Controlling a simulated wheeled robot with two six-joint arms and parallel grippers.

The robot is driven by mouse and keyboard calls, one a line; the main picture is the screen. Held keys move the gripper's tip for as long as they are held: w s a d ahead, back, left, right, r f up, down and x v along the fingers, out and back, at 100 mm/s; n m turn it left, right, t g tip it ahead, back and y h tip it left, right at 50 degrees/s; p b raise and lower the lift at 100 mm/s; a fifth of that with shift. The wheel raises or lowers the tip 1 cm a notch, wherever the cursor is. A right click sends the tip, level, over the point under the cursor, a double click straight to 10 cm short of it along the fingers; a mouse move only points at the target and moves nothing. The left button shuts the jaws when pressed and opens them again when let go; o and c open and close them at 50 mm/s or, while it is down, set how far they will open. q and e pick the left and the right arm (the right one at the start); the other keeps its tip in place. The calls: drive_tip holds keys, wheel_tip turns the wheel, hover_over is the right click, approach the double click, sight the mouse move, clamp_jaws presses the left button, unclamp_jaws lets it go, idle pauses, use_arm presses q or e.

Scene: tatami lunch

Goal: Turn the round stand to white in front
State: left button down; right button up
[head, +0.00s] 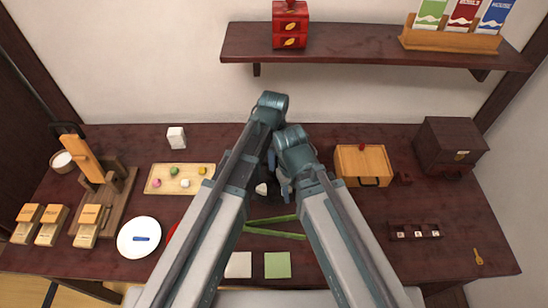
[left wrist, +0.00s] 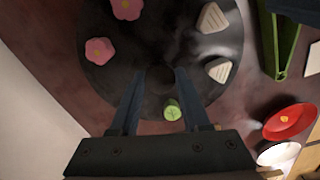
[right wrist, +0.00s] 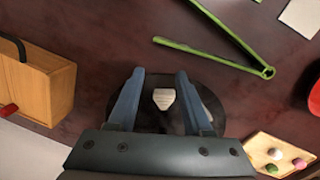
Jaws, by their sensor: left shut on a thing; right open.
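The round stand (left wrist: 110,65) is a dark disc. In the left wrist view it carries two pink flower pieces (left wrist: 99,51), two pale triangular pieces (left wrist: 212,18) and a green piece (left wrist: 172,110). The pale pieces are on the side towards the green tongs; the pink ones are on the far side from them. My left gripper (left wrist: 160,76) is shut at the stand's dark middle, its grip hard to make out. My right gripper (right wrist: 163,76) is open, with a pale piece (right wrist: 163,98) showing between its fingers. In the head view my arms hide most of the stand.
Green tongs (head: 275,235) lie in front of the stand. A sweets tray (head: 155,187) is left, a wooden box (head: 347,160) right. A white plate (head: 126,248) and a partly hidden red bowl (left wrist: 289,121) are at the left. The shelf (head: 360,50) hangs behind.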

use_arm(q)
drive_tip(key=shift+c, duration=1.8)
unclamp_jaws()
use_arm(e)
drive_tip(key=shift+r, duration=0.1)
use_arm(q)
wheel_tip(320, 180, up, 14)
drive_tip(key=p, duration=1.3)
drive_tip(key=shift+p, duration=0.4)
use_arm(e)
wheel_tip(320, 180, up, 14)
use_arm(q)
drive_tip(key=shift+f, duration=0.15)
use_arm(e)
drive_tip(key=shift+f, duration=0.2)
